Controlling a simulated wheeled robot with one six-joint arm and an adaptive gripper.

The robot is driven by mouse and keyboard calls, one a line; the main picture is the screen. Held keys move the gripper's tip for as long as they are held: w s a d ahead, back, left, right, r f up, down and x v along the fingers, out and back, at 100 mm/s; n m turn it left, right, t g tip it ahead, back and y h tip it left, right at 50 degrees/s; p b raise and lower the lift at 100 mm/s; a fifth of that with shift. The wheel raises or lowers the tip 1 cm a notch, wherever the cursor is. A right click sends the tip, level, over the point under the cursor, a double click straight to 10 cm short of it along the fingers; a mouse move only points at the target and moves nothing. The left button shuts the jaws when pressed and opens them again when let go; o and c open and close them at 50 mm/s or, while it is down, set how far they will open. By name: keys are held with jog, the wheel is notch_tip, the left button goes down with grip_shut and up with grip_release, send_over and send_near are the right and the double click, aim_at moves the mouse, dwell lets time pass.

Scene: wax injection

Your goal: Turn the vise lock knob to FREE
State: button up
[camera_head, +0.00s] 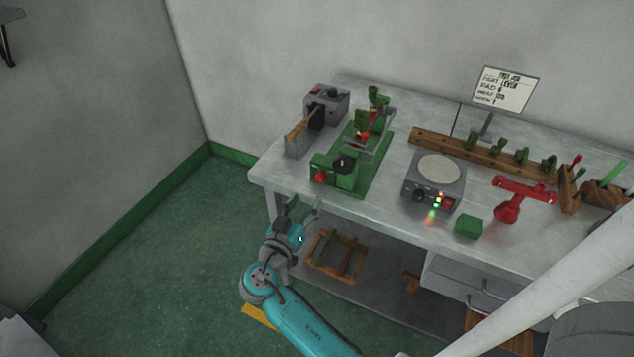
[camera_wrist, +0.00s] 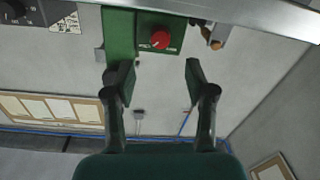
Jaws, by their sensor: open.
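The green vise machine (camera_head: 352,165) stands at the left part of the bench. A red knob (camera_head: 320,177), which looks like the lock knob, sits low on its front. In the wrist view the red knob (camera_wrist: 160,40) is on a green panel, beyond and between my fingertips. Its pointer and lettering are too small to read. My gripper (camera_head: 302,207) is open and empty, in front of the bench edge and apart from the knob. In the wrist view the two dark fingers (camera_wrist: 157,73) are spread wide.
A grey box (camera_head: 326,103) with a wooden piece stands left of the vise. A round-topped grey device (camera_head: 437,172), a green block (camera_head: 468,227) and a red stand (camera_head: 509,205) are to the right. A wooden frame (camera_head: 337,255) lies below. Green floor (camera_head: 170,240) is clear at left.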

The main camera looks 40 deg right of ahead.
aim_at(319, 180)
jog(key=x, duration=0.8)
grip_shut()
